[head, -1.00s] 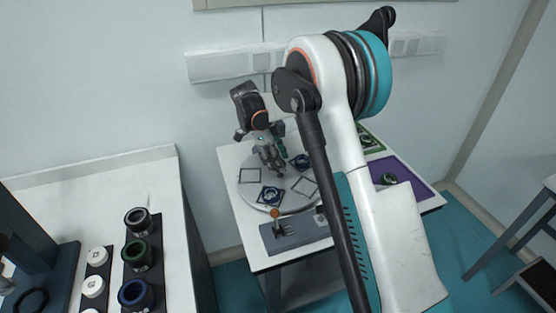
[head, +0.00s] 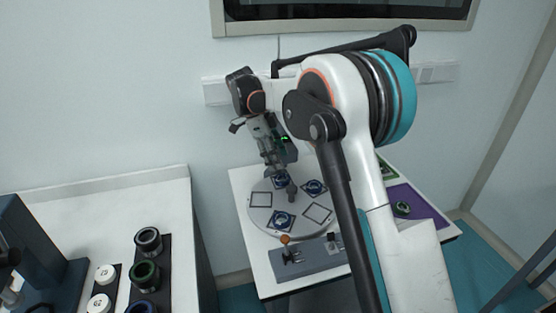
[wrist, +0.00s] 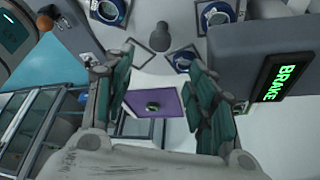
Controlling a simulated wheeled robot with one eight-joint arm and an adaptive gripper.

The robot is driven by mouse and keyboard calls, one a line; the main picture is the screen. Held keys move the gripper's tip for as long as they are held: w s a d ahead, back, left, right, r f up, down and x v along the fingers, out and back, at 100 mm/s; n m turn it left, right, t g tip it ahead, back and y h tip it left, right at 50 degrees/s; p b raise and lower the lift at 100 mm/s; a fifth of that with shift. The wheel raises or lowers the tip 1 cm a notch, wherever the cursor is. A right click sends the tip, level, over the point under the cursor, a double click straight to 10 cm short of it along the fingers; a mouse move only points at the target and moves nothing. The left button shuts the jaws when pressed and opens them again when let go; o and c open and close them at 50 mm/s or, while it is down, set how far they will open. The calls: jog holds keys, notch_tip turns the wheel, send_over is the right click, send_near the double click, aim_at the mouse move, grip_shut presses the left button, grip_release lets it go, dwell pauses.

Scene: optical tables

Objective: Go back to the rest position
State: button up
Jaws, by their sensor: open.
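My gripper (head: 276,166) is open and empty. In the head view it hangs above the back part of a round grey disc (head: 257,218), near a blue-ringed mount (head: 281,181). In the wrist view the open fingers (wrist: 160,88) frame a purple mat (wrist: 137,98), with nothing between them. Two more blue-ringed mounts, one at the front (head: 283,220) and one at the right (head: 314,187), sit on the disc. Two square outlines (head: 261,199) on it are empty. A grey post (head: 291,191) stands at its middle. My arm hides the disc's right edge.
A grey base with an orange-knobbed lever (head: 285,240) lies in front of the disc. The purple mat at right (head: 428,205) bears a dark ring (head: 401,208). At left, a white table (head: 100,215) holds dark rings and white caps. A wall screen (head: 350,8) is above.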

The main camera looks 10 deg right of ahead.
jog(key=s+d+r+n+t+y, duration=0.1)
jog(key=s+d+r+n+t, duration=0.1)
jog(key=s+r+n, duration=0.55)
jog(key=s+d+r+n+t+y, duration=0.1)
jog(key=s+d+r+n+t, duration=0.2)
jog(key=s, duration=0.7)
jog(key=s+f+n+t+y, duration=0.1)
jog(key=s+f+n+t, duration=0.1)
jog(key=s+n, duration=0.4)
jog(key=s+a+f+n+t+y, duration=0.1)
jog(key=s+n, duration=0.5)
jog(key=s, duration=0.6)
notch_tip(320, 180, down, 2)
jog(key=shift+s+f+t, duration=0.15)
jog(key=shift+s+t, duration=0.25)
jog(key=shift+t, duration=0.1)
jog(key=shift+a, duration=0.1)
